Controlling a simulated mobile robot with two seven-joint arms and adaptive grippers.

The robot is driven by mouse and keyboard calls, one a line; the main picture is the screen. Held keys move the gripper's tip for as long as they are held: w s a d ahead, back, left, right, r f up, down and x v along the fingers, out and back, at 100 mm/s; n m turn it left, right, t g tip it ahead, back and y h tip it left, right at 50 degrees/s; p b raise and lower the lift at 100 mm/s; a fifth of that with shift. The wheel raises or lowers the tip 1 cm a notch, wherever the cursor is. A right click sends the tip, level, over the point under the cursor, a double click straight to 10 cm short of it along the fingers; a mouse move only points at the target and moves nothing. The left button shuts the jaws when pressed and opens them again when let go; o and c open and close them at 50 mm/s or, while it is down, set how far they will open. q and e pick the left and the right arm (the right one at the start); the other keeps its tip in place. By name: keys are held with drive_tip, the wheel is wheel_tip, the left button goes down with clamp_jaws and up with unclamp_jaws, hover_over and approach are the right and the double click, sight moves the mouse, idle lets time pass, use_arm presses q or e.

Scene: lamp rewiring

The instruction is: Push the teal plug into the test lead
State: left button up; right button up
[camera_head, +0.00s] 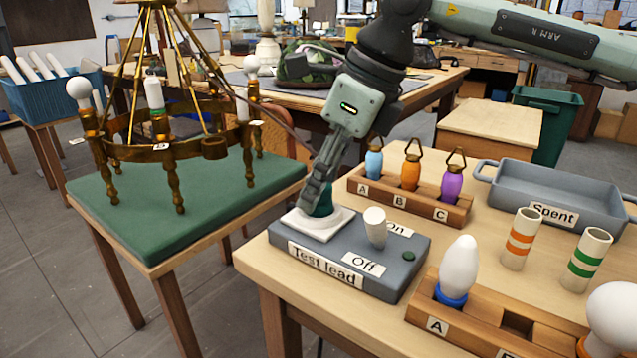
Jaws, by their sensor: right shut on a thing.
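The test lead (345,259) is a grey box at the left front corner of the wooden table, with a white square socket plate (318,225) on top, a pale switch knob and "On" and "Off" labels. My right gripper (319,203) points down over the socket plate and is shut on the teal plug (325,205). The plug is mostly hidden by the fingers; its lower part is at the plate. I cannot tell how deep it sits. My left gripper is not in view.
A wooden rack (410,197) with blue, orange and purple pieces stands behind the test lead. A grey "Spent" tray (560,198), two striped tubes and a bulb rack (480,323) lie right. A brass chandelier (170,140) stands on a green-topped table (200,210) left.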

drive_tip(key=shift+a+f+b, duration=0.1)
drive_tip(key=shift+f+b, duration=0.05)
drive_tip(key=shift+b, duration=0.35)
idle(0.8)
drive_tip(key=o, duration=1.2)
